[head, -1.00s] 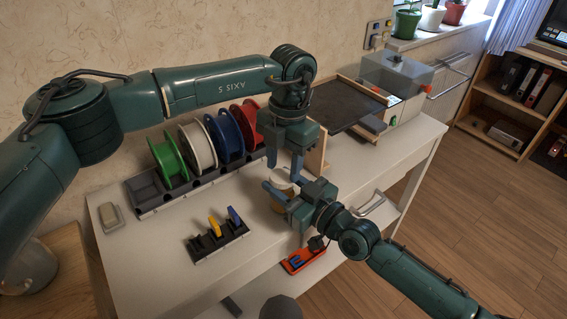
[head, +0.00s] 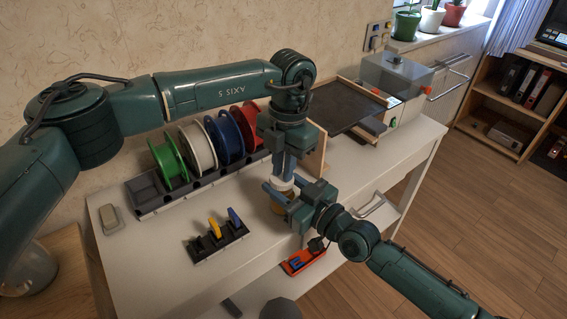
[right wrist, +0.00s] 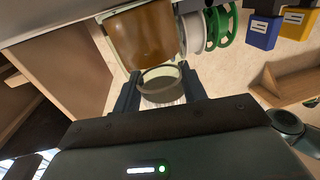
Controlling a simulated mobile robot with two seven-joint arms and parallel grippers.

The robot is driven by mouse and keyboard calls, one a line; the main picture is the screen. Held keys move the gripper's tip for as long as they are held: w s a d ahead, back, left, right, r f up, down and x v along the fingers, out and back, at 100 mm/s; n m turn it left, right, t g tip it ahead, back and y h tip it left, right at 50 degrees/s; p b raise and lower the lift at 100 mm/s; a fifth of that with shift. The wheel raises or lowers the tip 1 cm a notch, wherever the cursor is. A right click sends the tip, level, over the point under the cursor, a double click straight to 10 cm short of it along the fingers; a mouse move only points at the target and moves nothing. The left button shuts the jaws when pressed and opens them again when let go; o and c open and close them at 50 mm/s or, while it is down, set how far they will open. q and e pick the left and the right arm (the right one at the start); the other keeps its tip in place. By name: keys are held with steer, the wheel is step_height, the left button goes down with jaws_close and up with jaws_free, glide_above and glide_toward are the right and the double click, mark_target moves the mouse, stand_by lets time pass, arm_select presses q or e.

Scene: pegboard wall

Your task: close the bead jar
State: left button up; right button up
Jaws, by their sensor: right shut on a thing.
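The bead jar (head: 281,207) has an amber body and stands over the table in the head view, partly hidden by my grippers. The amber body (right wrist: 145,35) fills the upper middle of the right wrist view, which looks upside down.
Green, white, blue and red spools (head: 198,149) stand in a rack behind and left. A small black rack (head: 218,243) with yellow and blue pieces lies front left. An orange tray (head: 303,262) is at the front edge. A dark plate (head: 345,105) and grey machine (head: 397,75) stand back right.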

arm_select(q)
steer(key=shift+f, duration=0.15)
arm_select(e)
steer(key=shift+s+f, duration=0.2)
steer(key=shift+f, duration=0.4)
arm_select(q)
steer(key=shift+w+d+r, duration=0.15)
steer(key=shift+r, duration=1.85)
arm_select(e)
steer(key=o, duration=1.5)
steer(key=shift+w+r, duration=0.15)
steer(key=shift+r, duration=0.15)
steer(key=shift+c, duration=0.2)
arm_select(q)
steer(key=shift+f, duration=0.15)
arm_select(e)
steer(key=v, duration=1.3)
steer(key=shift+d, duration=0.1)
